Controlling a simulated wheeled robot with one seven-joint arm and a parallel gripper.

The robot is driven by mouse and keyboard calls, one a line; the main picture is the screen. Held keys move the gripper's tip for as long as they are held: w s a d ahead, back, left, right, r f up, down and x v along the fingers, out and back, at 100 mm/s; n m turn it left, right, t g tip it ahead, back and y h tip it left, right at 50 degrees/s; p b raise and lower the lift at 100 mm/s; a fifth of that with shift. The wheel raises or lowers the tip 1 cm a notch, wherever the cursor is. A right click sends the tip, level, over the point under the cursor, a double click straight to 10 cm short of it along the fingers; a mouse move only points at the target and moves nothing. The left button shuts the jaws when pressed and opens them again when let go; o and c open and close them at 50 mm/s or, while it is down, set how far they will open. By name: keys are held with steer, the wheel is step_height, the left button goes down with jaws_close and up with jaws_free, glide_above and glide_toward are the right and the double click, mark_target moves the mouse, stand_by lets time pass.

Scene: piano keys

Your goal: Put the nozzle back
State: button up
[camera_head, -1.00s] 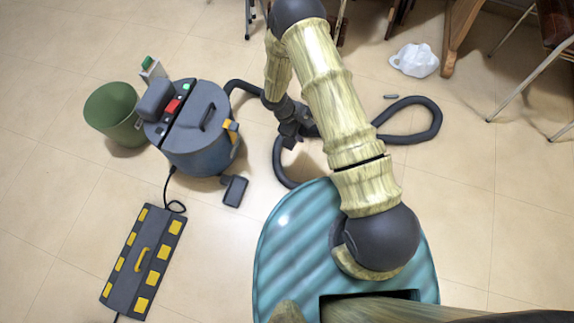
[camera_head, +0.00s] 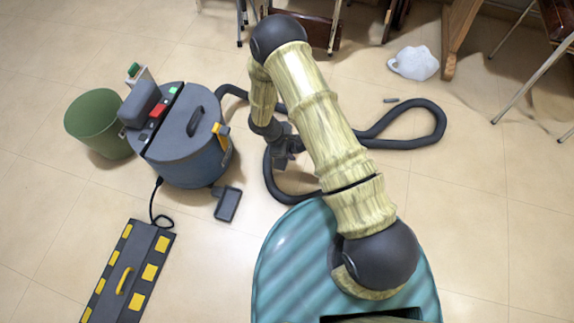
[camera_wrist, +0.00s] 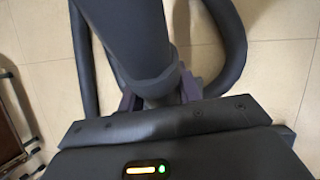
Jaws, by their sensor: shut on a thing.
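A dark grey hose (camera_head: 408,142) lies in loops on the floor and runs to the blue-grey vacuum cleaner (camera_head: 185,165) at left. My gripper (camera_head: 284,147) is low over the floor, right of the vacuum. In the wrist view my gripper (camera_wrist: 158,95) is shut around a dark round tube-like nozzle (camera_wrist: 135,35), which points away from the jaws; its far end is out of view. The hose (camera_wrist: 228,45) curves on both sides of it. A small dark rectangular piece (camera_head: 228,205) stands at the vacuum's lower front, apart from my gripper.
A green bin (camera_head: 98,125) stands left of the vacuum. A dark case with yellow patches (camera_head: 128,275) lies at lower left. A white bag (camera_head: 414,63) and chair legs are at the back. Open tiled floor lies between the vacuum and my base.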

step_height(320, 180, down, 5)
steer(key=shift+b, duration=1.2)
steer(key=shift+f+b, duration=1.3)
steer(key=shift+f, duration=0.55)
steer(key=shift+f, duration=0.15)
steer(key=o, duration=1)
steer(key=shift+o, duration=0.2)
